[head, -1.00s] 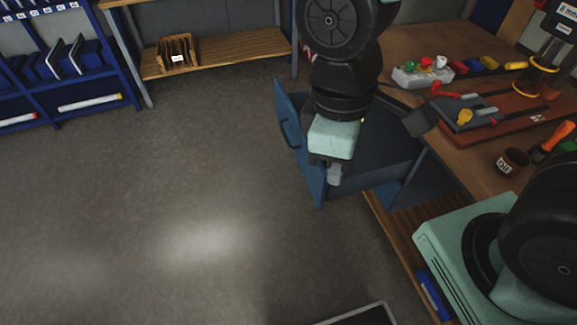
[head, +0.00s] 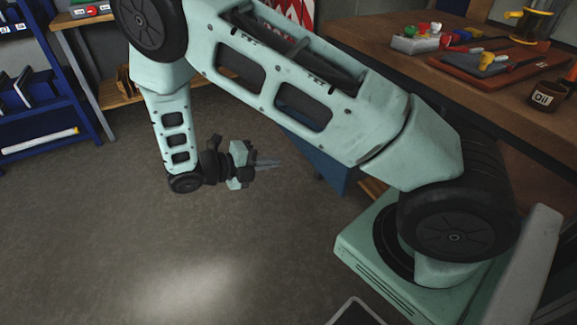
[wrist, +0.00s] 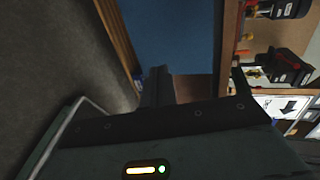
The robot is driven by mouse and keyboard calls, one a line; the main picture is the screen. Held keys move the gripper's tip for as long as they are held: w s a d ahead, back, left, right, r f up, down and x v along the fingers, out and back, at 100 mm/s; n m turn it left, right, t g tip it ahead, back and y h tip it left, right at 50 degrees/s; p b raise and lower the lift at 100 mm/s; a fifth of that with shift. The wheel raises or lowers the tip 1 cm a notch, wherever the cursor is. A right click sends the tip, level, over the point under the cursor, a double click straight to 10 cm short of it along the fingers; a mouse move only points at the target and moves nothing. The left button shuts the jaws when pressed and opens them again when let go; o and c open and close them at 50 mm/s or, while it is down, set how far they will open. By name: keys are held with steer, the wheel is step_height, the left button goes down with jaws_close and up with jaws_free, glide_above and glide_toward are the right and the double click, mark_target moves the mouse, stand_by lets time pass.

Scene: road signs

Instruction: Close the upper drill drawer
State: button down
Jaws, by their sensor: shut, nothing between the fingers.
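The blue drawer front (head: 328,167) shows below my arm in the head view, standing out from the wooden workbench (head: 470,85). My arm hides most of the drawer, including its handle and inside, so I cannot tell how far it is open. In the wrist view a plain blue panel (wrist: 180,35) fills the top middle, ahead of the fingers. My gripper (head: 270,163) is shut and empty, to the left of the drawer front, its fingers pointing right towards it with a gap between. The fingers also show in the wrist view (wrist: 157,78).
A brown oil mug (head: 545,97) and a reddish board with tools (head: 490,72) are on the bench. A blue rack (head: 40,90) stands at the far left. Grey floor (head: 110,225) is clear at the left and front.

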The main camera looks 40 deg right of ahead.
glide_toward(325, 153)
steer(key=x, duration=0.5)
steer(key=shift+w+d+f, duration=0.1)
steer(key=shift+d+f, duration=0.05)
steer(key=shift+f, duration=0.2)
steer(key=shift+d, duration=0.6)
steer(key=shift+d, duration=0.1)
